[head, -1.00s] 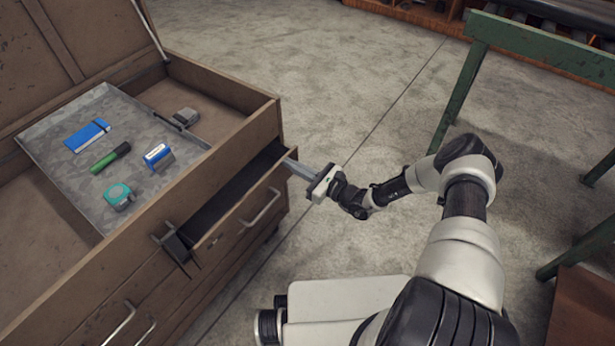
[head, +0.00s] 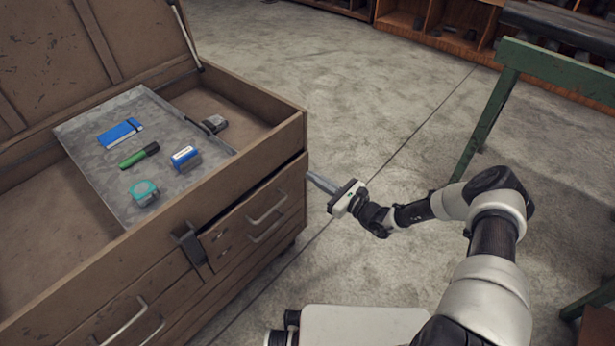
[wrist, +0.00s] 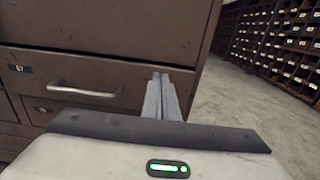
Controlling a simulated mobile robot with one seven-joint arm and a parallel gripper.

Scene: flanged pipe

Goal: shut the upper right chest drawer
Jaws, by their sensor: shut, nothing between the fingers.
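The drawer front also fills the left of the wrist view (wrist: 120,93). My gripper (head: 312,178) is shut and empty, its fingertips at the right end of the drawer front. In the wrist view the fingers (wrist: 161,80) stand close together against that end; whether they touch it I cannot tell.
The chest's lid is up. A grey tray (head: 85,150) inside holds a blue notebook (head: 120,133), a green marker (head: 139,155), a blue-white item (head: 185,157) and a teal tape measure (head: 144,192). A green-legged table (head: 490,120) stands right. Floor between is clear.

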